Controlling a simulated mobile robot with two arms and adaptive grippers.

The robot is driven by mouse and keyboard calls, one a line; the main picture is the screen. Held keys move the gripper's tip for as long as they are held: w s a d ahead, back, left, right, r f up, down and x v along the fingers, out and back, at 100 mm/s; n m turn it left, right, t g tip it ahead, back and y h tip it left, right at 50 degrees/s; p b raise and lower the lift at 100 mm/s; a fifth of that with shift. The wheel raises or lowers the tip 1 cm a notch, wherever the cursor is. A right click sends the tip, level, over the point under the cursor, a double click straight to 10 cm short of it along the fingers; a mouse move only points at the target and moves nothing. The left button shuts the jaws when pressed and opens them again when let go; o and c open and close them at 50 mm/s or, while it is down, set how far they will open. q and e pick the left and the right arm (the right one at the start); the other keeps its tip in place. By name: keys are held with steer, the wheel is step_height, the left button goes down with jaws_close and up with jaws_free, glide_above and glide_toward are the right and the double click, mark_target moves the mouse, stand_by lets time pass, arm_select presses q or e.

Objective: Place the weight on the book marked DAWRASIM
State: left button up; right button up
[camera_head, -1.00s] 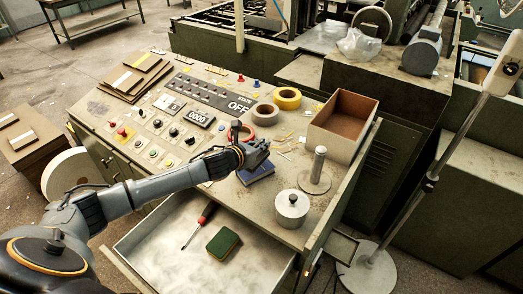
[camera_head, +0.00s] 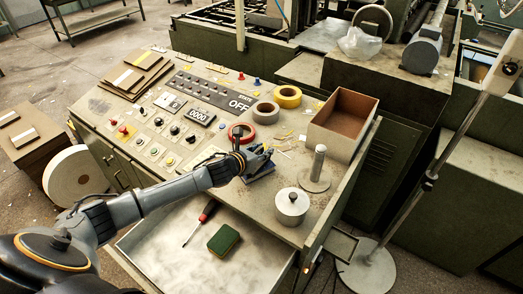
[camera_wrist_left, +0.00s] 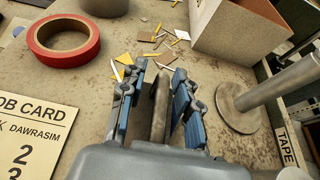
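A silver round weight with a knob (camera_head: 292,206) stands near the console's front right edge. My left gripper (camera_head: 262,152) is low over the console. In the left wrist view its blue-padded fingers (camera_wrist_left: 157,100) are apart, on either side of a narrow brown-grey upright piece (camera_wrist_left: 158,105). Gaps show beside it, and I cannot tell what it is. A job card (camera_wrist_left: 32,138) there reads DAWRASIM. My right gripper is not in view.
A red tape roll (camera_head: 240,133), an open brown box (camera_head: 330,143) and a metal post on a round base (camera_head: 317,172) stand around the gripper. An open drawer (camera_head: 165,245) below holds a screwdriver (camera_head: 200,222) and green sponge (camera_head: 223,239).

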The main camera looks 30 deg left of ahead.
arm_select(q)
steer(key=shift+r, duration=0.2)
steer(key=shift+s+a, duration=0.1)
steer(key=shift+s, duration=0.1)
steer(key=b+v, duration=0.2)
steer(key=v, duration=0.9)
steer(key=shift+s, duration=0.3)
